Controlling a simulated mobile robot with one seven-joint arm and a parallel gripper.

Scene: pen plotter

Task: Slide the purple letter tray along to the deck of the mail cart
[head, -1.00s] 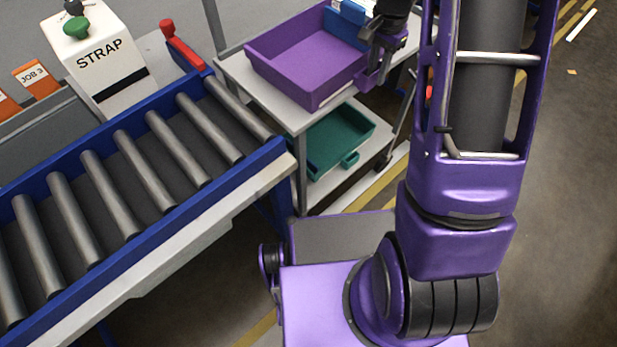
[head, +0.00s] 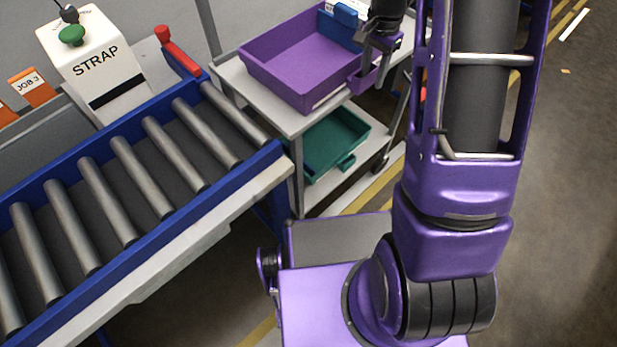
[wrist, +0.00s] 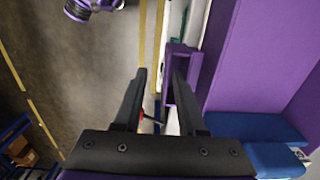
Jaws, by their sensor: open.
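The purple letter tray (head: 290,72) sits on the pale top deck of the mail cart (head: 236,80), its near edges close to the deck's edge. A purple handle (head: 366,80) sticks out from its right side; the wrist view shows this handle (wrist: 179,48) too. My gripper (head: 372,58) is open at that handle. In the wrist view the gripper (wrist: 161,76) has the handle close to its right finger, partly hidden by it. I cannot tell whether they touch. A blue object (head: 338,28) lies in the tray's far corner.
A blue-framed roller conveyor (head: 150,170) runs on the left, ending close to the cart. A teal tray (head: 333,142) is on the cart's lower shelf. Floor at right is open.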

